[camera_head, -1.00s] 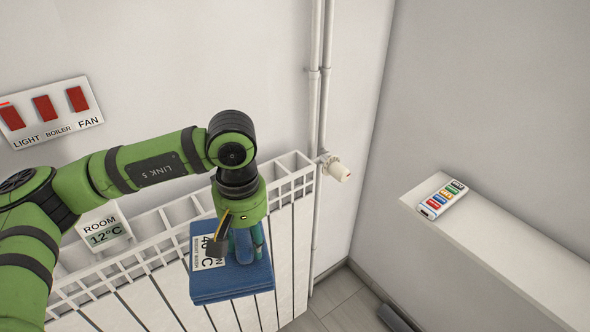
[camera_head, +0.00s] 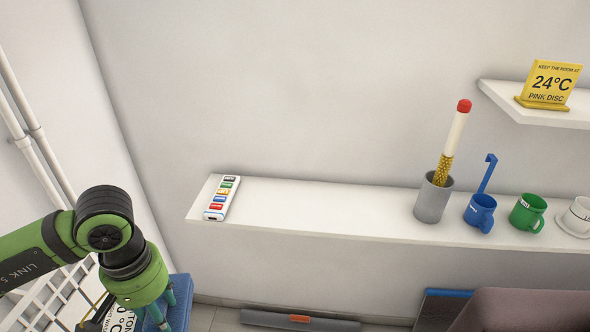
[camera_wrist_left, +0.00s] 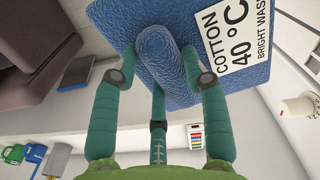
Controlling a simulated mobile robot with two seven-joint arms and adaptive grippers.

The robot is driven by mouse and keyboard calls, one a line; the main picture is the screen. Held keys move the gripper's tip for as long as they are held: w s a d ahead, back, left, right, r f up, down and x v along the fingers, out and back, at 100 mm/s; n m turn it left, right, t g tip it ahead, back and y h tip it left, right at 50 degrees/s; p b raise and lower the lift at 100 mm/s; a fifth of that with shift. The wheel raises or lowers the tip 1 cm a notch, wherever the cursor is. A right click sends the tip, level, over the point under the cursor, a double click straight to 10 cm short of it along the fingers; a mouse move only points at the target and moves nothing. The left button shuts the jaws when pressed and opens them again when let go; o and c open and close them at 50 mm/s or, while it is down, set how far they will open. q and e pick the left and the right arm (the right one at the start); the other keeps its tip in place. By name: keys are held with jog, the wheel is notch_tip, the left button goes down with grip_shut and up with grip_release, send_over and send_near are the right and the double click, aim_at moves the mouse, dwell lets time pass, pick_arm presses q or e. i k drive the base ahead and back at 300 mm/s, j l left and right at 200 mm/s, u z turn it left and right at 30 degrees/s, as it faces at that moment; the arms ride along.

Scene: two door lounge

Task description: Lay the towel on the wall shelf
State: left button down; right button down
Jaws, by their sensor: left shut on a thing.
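The blue towel (camera_head: 181,300) hangs from my left gripper (camera_head: 155,314) at the lower left of the head view. In the left wrist view the towel (camera_wrist_left: 255,78) shows a white label reading COTTON 40 °C BRIGHT WASH. My left gripper's teal fingers (camera_wrist_left: 160,75) are shut on a raised fold of it. The long white wall shelf (camera_head: 330,205) runs across the head view, to the right of the gripper and towel, which are apart from it. My right gripper is not in view.
A remote with coloured buttons (camera_head: 222,198) lies at the shelf's left end. A grey cup (camera_head: 433,200), blue mug (camera_head: 480,212), green mug (camera_head: 527,212) and white cup (camera_head: 578,215) stand at right. The shelf's middle is bare. A yellow sign (camera_head: 548,84) stands on a higher shelf.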

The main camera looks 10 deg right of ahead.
aim_at(348, 208)
jog(key=i+l+z, duration=0.1)
jog(key=z, duration=0.25)
jog(key=i+z, duration=0.55)
jog(key=z, duration=0.15)
jog(key=i, duration=0.55)
